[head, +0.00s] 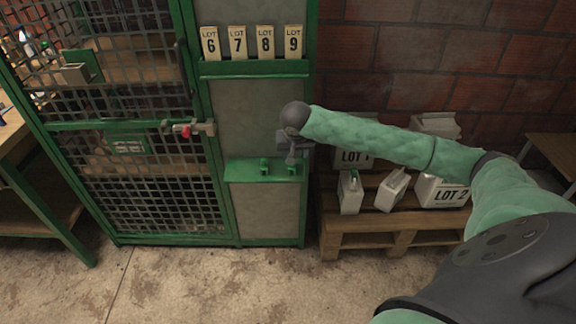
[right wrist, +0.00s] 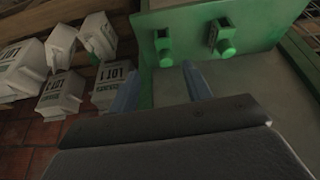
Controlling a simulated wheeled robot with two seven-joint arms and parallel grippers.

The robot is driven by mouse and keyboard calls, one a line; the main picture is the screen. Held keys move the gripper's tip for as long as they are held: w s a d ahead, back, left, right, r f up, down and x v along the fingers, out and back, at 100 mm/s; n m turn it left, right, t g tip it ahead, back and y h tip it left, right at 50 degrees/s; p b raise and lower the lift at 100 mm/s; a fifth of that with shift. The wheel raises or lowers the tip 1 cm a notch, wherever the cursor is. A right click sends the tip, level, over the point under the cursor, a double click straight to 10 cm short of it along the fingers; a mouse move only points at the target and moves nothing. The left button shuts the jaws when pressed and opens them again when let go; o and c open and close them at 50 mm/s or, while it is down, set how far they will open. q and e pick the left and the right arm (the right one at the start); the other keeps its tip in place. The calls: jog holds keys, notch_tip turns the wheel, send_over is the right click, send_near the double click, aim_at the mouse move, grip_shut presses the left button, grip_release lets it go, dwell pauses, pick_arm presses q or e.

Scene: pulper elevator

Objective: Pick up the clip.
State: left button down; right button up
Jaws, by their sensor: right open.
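Two small green clip-like pieces sit on the green ledge of the cage front. In the head view they are the left piece (head: 264,165) and the right piece (head: 291,169). In the right wrist view the nearer-aligned piece (right wrist: 163,47) shows just beyond the fingertips, and the other piece (right wrist: 222,38) stands to its right. I cannot tell which piece is the task's clip. My right gripper (right wrist: 159,72) is open and empty, its blue fingers apart on either side of the first piece's line. In the head view this gripper (head: 292,156) hangs just above the ledge. My left gripper is not in view.
White bags, two marked LOT 1 and LOT 2 (head: 446,193), stand on a wooden pallet (head: 375,222) right of the ledge. One bag (head: 351,196) has a green piece on top. Lot cards (head: 237,43) stand above on a green rack (head: 254,69). The mesh cage door (head: 140,180) is at left.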

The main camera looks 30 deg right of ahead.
jog(key=shift+w+d+f+m, duration=0.15)
jog(key=shift+w+f, duration=0.1)
jog(key=shift+f, duration=0.35)
jog(key=shift+w+d+f+m, duration=0.15)
jog(key=shift+w+f, duration=0.1)
jog(key=shift+f, duration=0.35)
jog(key=shift+w+x, duration=0.15)
jog(key=shift+x, duration=1.15)
jog(key=shift+w+x, duration=0.15)
jog(key=shift+x, duration=1.15)
jog(key=shift+a+r, duration=0.1)
jog(key=shift+a, duration=0.15)
jog(key=shift+c, duration=0.4)
jog(key=c, duration=1)
